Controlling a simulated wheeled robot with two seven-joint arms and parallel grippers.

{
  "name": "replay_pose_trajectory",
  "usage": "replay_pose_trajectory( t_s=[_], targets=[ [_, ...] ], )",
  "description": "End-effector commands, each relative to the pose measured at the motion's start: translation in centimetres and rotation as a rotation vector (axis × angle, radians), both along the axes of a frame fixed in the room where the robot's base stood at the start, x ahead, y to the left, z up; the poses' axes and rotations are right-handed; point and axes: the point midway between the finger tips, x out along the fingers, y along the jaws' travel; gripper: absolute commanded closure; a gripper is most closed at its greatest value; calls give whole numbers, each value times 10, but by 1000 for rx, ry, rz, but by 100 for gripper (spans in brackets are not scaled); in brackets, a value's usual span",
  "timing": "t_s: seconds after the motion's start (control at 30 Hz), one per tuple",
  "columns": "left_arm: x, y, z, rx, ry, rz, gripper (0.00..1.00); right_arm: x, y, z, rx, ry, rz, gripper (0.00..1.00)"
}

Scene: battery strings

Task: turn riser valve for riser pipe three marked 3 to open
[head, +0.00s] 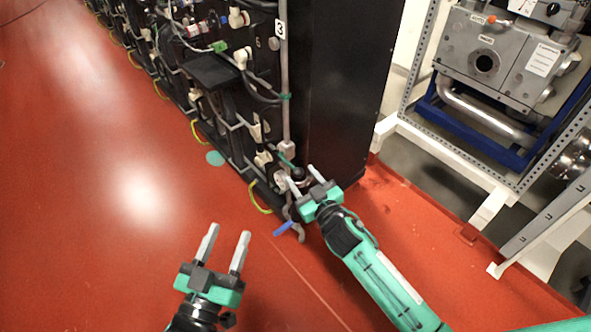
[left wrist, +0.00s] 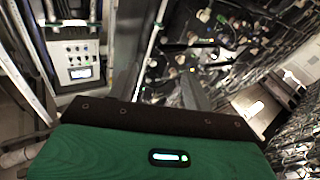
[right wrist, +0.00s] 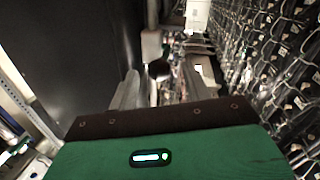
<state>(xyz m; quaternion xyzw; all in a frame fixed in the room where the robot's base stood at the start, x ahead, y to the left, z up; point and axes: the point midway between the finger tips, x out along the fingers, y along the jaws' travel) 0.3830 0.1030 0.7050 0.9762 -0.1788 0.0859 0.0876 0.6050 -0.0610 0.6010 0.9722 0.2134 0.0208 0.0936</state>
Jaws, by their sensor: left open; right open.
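The label marked 3 (head: 280,28) is on a grey riser pipe (head: 284,75) at the corner of the dark rack. The pipe runs down to a light fitting (head: 287,148). A dark round knob (head: 300,173) sits below it. My right gripper (head: 303,178) is open with its fingertips around or just before this knob; contact cannot be told. In the right wrist view the knob (right wrist: 159,70) appears between the fingers. A blue lever (head: 284,228) sticks out lower, near the floor. My left gripper (head: 228,235) is open and empty above the floor.
The rack's dark side panel (head: 335,80) stands right beside my right gripper. Hoses and fittings line its front. A white frame (head: 450,150) with grey equipment (head: 510,60) stands at right. The red floor (head: 100,200) is clear at left.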

Motion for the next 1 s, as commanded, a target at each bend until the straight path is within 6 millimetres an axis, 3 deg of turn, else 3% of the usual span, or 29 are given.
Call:
replay_pose_trajectory(
  t_s=[0.3, 0.7, 0.97, 1.0],
  targets=[
    [4, 9, 30, -38, -161, 29, 50, 35, 16, -1, 0, 0, 0, 50],
    [4, 11, 36, -44, -190, 34, 50, 41, 19, 0, 0, 1, 0, 50],
    [4, 11, 36, -44, -190, 34, 50, 41, 19, 0, 0, 1, 0, 99],
    [4, 11, 36, -44, -189, 34, 50, 41, 19, 0, 0, 1, 0, 100]
  ],
)
